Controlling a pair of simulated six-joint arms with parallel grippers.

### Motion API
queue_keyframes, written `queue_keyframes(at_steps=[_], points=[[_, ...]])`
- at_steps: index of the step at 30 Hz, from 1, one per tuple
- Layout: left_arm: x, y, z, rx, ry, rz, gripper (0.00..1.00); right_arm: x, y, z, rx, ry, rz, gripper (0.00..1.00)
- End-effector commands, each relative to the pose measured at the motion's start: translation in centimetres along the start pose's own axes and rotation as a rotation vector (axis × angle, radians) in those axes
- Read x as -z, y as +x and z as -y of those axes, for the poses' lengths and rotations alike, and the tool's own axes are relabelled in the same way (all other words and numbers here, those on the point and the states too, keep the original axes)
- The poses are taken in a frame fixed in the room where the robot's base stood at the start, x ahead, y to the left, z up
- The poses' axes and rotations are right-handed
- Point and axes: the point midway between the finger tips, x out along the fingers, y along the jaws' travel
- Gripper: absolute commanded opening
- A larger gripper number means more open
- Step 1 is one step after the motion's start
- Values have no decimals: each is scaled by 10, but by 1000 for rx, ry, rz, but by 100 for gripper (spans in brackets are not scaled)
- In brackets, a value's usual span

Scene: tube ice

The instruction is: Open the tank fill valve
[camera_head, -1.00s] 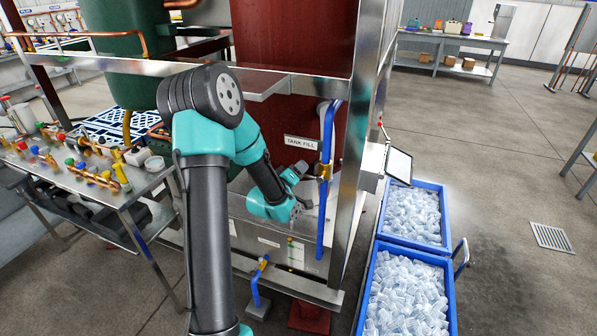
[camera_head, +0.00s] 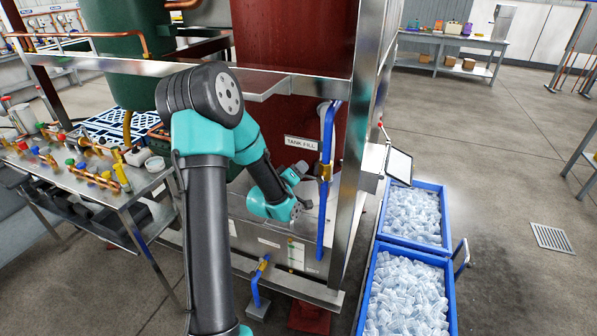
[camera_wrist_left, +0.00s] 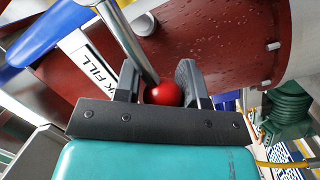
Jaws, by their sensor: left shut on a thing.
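The blue fill pipe (camera_head: 328,130) runs down the front of the red tank (camera_head: 290,110), beside a white TANK FILL label (camera_head: 301,142). A brass valve (camera_head: 324,172) sits on the pipe. In the left wrist view, a red ball knob (camera_wrist_left: 163,93) ends a shiny metal lever (camera_wrist_left: 128,42). My left gripper (camera_wrist_left: 160,88) is shut on this knob, one dark finger on each side. In the head view my left gripper (camera_head: 307,204) is small and partly hidden beside the pipe, below the label. My right gripper is not in view.
A metal frame post (camera_head: 350,180) stands right of the pipe. Two blue bins of ice (camera_head: 448,290) stand on the floor to the right. A bench (camera_head: 140,184) with brass fittings is at the left. A lower blue-handled valve (camera_head: 262,265) sits near the base.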

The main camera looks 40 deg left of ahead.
Motion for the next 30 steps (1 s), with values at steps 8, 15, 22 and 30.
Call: queue_keyframes(at_steps=[8, 15, 22, 30], points=[[3, -1, -4, 16, 72, 10, 0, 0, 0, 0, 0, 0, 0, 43], [8, 0, -16, 40, 223, 27, 0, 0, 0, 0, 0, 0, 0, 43], [12, 0, -29, 68, 391, 47, 0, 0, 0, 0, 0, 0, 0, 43], [14, 2, -40, 90, 530, 63, 0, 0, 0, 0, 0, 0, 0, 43]])
